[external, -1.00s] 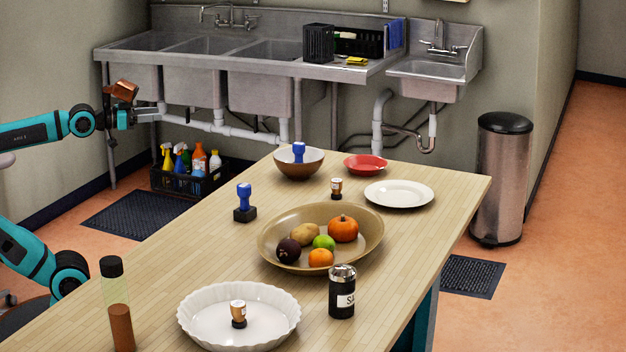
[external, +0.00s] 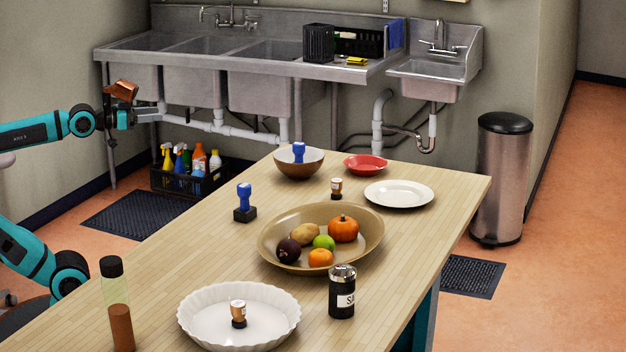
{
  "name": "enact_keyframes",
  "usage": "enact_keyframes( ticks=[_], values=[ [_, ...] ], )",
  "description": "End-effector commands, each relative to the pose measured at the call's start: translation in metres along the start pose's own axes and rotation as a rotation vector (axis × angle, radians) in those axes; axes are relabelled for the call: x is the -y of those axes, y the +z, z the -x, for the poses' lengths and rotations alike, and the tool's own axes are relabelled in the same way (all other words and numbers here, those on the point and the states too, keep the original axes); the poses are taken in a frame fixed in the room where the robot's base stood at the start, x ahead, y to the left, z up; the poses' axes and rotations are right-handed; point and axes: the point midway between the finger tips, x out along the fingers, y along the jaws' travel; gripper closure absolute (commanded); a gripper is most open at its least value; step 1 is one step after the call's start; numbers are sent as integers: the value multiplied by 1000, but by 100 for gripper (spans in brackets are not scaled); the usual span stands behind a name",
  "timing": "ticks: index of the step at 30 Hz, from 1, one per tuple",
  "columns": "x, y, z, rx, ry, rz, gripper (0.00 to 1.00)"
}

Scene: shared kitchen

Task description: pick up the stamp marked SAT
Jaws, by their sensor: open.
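Several stamps show, and their marks are too small to read, so I cannot tell which is marked SAT. A wooden-handled stamp with a pale label (external: 238,312) stands in the white fluted dish (external: 190,325). A similar small wooden stamp (external: 336,187) stands on the table between the red plate and the large bowl. A blue stamp (external: 244,197) stands on a black block (external: 244,214). Another blue stamp (external: 299,151) is in the brown bowl (external: 299,170). My gripper (external: 152,114) is open and empty at upper left, apart from all the stamps.
A large tan bowl (external: 275,255) of fruit and vegetables fills the table's middle. A shaker (external: 341,292) with a partly visible "SA" label and a tall bottle (external: 115,300) stand in front. A red plate (external: 366,165) and white plate (external: 399,194) lie at the back.

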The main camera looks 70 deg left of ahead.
Motion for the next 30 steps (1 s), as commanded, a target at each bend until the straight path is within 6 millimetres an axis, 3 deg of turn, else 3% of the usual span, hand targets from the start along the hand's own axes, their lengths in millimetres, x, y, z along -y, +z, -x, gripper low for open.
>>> enact_keyframes(
  ticks=[11, 17, 30],
  values=[
    [-2, -6, -9, 24, 6, -9, 46],
    [-11, -31, -46, 131, 32, -50, 46],
    [-43, -78, -148, 418, 121, -176, 46]
  ],
)
